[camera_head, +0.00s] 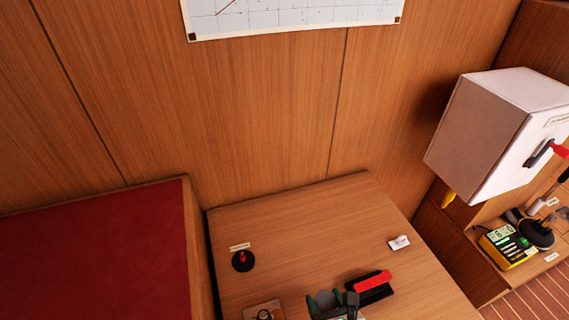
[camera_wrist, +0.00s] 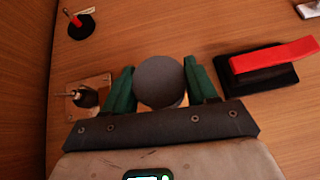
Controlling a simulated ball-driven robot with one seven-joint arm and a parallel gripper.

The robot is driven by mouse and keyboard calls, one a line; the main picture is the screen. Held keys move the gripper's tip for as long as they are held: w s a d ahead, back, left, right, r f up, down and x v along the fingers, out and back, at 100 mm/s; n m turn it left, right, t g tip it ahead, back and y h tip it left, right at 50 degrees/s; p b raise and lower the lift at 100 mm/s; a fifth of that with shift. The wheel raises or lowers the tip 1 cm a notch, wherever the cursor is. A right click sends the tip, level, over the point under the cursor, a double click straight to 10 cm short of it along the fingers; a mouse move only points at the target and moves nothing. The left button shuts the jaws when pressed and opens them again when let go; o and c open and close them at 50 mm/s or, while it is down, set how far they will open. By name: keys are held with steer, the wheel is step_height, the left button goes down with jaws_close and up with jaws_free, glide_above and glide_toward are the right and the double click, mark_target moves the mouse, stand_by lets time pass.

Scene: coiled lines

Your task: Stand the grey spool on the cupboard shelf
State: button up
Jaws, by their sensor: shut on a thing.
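The grey spool (camera_wrist: 160,80) shows its round grey end in the wrist view, between the two green fingers of my gripper (camera_wrist: 160,86). My gripper is shut on it. In the head view my gripper (camera_head: 325,301) is at the bottom edge, with the spool (camera_head: 325,298) small and partly hidden between the fingers. I cannot tell whether the spool touches the table. A white box-shaped cupboard (camera_head: 485,130) with a dark handle is on the right, above a lower counter. Its front looks shut, and no shelf inside shows.
On the wooden table (camera_head: 310,230) are a black base with a red handle (camera_head: 374,282), a black disc with a red peg (camera_head: 243,260), a small white item (camera_head: 399,243) and a wooden plate (camera_head: 264,311). A yellow device (camera_head: 500,250) stands below the cupboard. The table's middle is clear.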

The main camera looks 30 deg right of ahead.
mark_target(292, 286)
steer(key=w+a+f+n+y, duration=0.1)
steer(key=w, duration=0.2)
steer(key=w+a+n+y, duration=0.1)
steer(key=w, duration=0.2)
steer(key=w+a+f+n+y, duration=0.1)
steer(key=w, duration=0.2)
steer(key=shift+w+f, duration=0.35)
steer(key=shift+w, duration=0.05)
steer(key=shift+r, duration=0.1)
